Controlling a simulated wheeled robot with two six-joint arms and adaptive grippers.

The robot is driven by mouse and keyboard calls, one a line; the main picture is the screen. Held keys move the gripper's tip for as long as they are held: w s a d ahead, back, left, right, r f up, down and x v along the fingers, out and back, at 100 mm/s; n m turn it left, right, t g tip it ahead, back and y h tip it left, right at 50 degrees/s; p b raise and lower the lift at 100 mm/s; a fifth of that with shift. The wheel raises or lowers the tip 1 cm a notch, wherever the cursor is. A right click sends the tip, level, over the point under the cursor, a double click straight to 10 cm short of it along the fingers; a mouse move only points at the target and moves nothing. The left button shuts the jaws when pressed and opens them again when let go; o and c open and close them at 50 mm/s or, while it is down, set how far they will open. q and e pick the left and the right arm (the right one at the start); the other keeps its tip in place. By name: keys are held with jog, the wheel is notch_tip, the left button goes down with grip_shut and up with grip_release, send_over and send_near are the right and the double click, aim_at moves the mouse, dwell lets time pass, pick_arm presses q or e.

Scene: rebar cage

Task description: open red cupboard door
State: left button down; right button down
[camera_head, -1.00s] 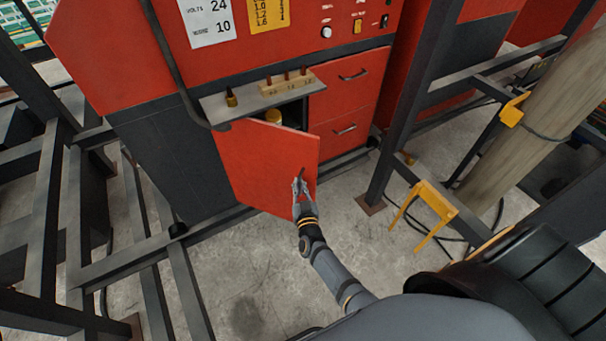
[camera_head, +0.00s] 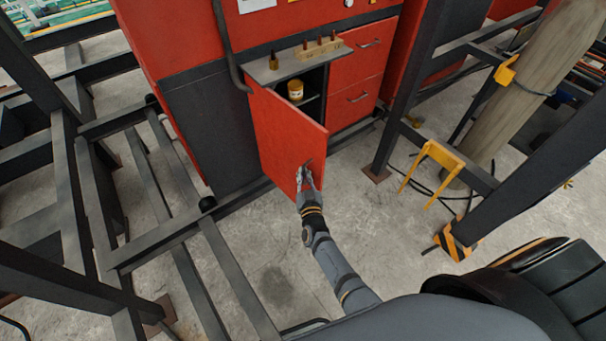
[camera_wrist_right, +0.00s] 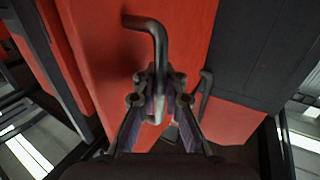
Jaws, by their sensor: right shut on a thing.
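The red cupboard door (camera_head: 282,136) stands partly open in the head view, swung out from the red cabinet (camera_head: 184,38). Its hinge side is at the left. My right gripper (camera_head: 304,176) is at the door's free edge side, shut on the dark door handle (camera_wrist_right: 158,45). In the right wrist view the fingers (camera_wrist_right: 160,98) close around the handle's lower part, and the red door panel fills the area behind it. Part of the handle is hidden by the fingers. My left gripper is in neither view.
A yellow-lidded jar (camera_head: 295,91) stands inside the cupboard. A grey shelf (camera_head: 275,69) with a small bottle and wooden block sits above. Dark steel frames (camera_head: 170,222) stand at left, a post (camera_head: 405,95) and yellow stand (camera_head: 437,165) at right.

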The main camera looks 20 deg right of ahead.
jog(key=shift+s+a+f, duration=0.15)
jog(key=shift+s, duration=0.05)
jog(key=shift+f, duration=0.1)
jog(key=c, duration=1.7)
grip_release()
jog(key=shift+s+r, duration=0.2)
jog(key=shift+r, duration=0.1)
jog(key=shift+d, duration=0.2)
jog(key=shift+w, duration=0.1)
